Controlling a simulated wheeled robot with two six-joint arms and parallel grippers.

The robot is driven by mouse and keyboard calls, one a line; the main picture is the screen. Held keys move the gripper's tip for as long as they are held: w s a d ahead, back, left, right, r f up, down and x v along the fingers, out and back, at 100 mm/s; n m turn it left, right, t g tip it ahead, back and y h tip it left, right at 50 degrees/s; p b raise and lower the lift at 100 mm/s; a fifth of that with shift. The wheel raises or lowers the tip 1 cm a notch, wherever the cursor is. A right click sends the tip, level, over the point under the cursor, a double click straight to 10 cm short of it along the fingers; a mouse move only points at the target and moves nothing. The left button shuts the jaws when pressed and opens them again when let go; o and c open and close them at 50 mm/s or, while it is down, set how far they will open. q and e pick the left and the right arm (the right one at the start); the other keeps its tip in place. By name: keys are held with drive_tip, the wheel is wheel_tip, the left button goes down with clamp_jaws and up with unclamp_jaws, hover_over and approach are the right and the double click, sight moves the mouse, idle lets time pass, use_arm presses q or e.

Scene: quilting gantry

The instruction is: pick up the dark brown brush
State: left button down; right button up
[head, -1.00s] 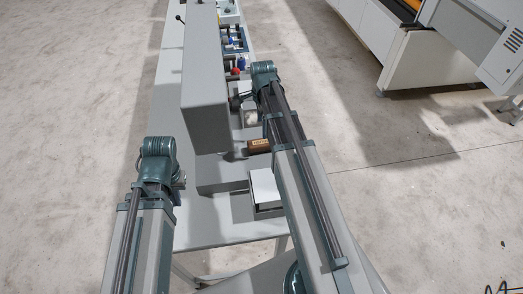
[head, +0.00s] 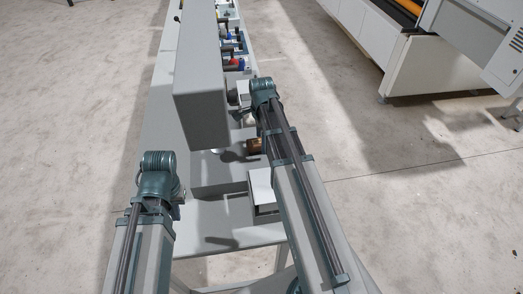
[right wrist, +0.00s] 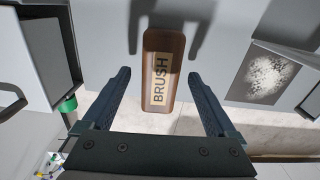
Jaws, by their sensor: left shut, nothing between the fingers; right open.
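The dark brown brush (right wrist: 163,69) is a rounded block with a tan label reading BRUSH, lying on a grey surface in the right wrist view. My right gripper (right wrist: 159,74) is open, with one finger to each side of the brush and clear gaps between; it is not gripping it. In the head view the brush (head: 254,145) shows beside my right arm, which hides part of it. My left gripper (head: 180,193) is shut and empty, low at the left of the table, away from the brush; its fingers are barely visible.
A tall grey housing (head: 199,100) stands along the table, left of the brush. A white-topped box (head: 262,190) sits nearer me. In the right wrist view a speckled panel (right wrist: 265,77) lies right of the brush, and a grey box (right wrist: 40,60) stands at left.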

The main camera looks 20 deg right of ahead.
drive_tip(key=shift+f, duration=0.7)
use_arm(q)
drive_tip(key=shift+f, duration=0.6)
use_arm(e)
drive_tip(key=shift+r, duration=0.1)
clamp_jaws()
use_arm(q)
drive_tip(key=shift+r, duration=0.1)
